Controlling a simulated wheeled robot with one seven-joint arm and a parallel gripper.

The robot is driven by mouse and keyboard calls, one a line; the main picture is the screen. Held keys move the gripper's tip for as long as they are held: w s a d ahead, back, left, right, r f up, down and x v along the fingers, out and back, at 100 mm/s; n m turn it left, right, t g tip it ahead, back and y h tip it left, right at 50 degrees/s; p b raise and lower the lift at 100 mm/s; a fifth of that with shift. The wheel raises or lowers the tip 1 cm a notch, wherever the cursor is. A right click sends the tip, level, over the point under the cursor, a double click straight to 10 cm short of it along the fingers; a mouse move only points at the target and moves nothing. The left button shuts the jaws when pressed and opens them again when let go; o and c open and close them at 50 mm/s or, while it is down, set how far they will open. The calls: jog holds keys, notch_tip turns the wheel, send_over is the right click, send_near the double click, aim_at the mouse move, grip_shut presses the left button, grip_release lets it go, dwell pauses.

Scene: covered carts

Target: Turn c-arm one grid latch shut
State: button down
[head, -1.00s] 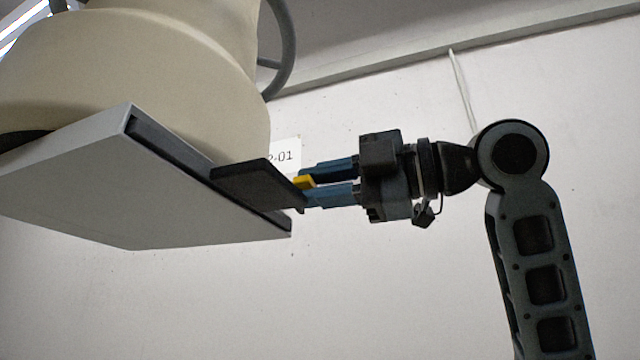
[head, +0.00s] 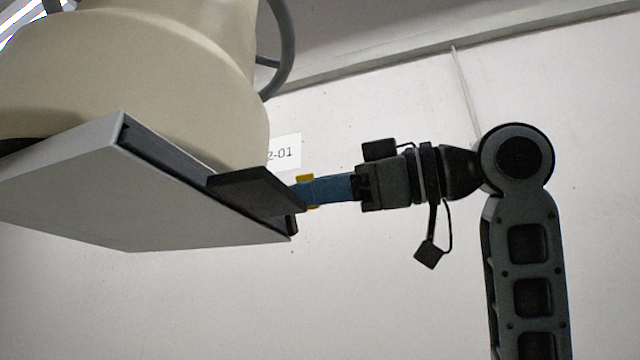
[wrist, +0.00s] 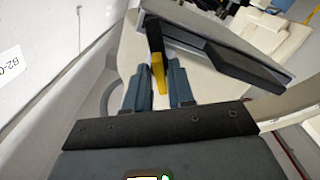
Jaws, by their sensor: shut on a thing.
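The latch is a black lever (wrist: 154,35) with a yellow tip (wrist: 160,78), seen in the wrist view. In the head view its yellow tip (head: 306,178) shows above and slightly below the blue fingers. My gripper (head: 312,190) is shut on the yellow tip, with one finger on each side (wrist: 159,82). The fingers appear edge-on in the head view, one hiding the other. The dark grid plate (head: 258,190) sticks out of the slot in the grey flat housing (head: 130,190). A dark piece (head: 292,226) shows at the slot's right end.
The cream C-arm head (head: 140,70) sits above the housing, with a grey curved bar (head: 287,45) behind it. A white wall with a paper label (head: 284,152) stands behind. Free space lies below and right of the housing.

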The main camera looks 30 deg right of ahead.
jog(key=m+p, duration=0.1)
jog(key=m, duration=0.5)
jog(key=shift+p, duration=0.35)
jog(key=shift+f, duration=0.1)
jog(key=c, duration=1.2)
grip_release()
jog(key=b+v, duration=0.1)
jog(key=v, duration=0.7)
jog(key=shift+b, duration=0.35)
jog(key=shift+w, duration=0.1)
